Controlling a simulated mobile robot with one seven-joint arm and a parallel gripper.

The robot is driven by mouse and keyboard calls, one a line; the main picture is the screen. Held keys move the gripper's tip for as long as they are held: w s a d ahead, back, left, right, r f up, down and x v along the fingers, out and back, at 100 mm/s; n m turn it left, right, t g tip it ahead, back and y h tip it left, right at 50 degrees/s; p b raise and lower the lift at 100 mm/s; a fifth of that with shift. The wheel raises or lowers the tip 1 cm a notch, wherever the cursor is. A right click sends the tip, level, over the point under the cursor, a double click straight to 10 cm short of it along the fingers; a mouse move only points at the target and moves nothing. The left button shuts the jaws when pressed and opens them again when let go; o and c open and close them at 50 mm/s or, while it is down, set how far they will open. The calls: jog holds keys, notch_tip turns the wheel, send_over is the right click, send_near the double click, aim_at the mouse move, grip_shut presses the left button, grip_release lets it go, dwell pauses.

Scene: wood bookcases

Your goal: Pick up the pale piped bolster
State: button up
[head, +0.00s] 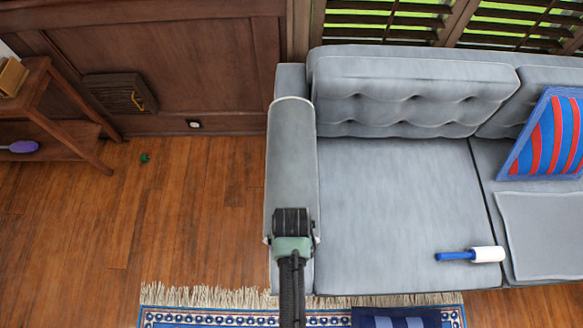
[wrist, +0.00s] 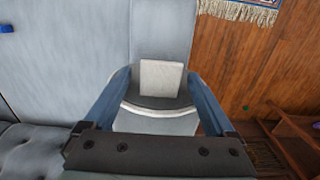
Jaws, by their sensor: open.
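The pale bolster (wrist: 162,77) appears in the wrist view as a small whitish, squarish shape on the grey sofa arm (head: 291,155). My gripper (head: 291,218) is over the front part of that arm in the head view and hides the bolster there. In the wrist view my gripper (wrist: 158,73) is open, with one blue finger on each side of the bolster. Gaps show between it and the fingers. I cannot tell how far the fingertips are above the arm's surface.
The grey sofa seat (head: 395,205) holds a lint roller (head: 475,255), a striped cushion (head: 545,140) and a folded grey cloth (head: 545,230). A wooden side table (head: 65,120) stands at left. A fringed rug (head: 230,318) lies in front. The floor (head: 190,210) left of the sofa is mostly clear.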

grip_shut()
dwell(0.3)
jog(key=shift+w+r, duration=0.1)
jog(key=shift+r, duration=0.05)
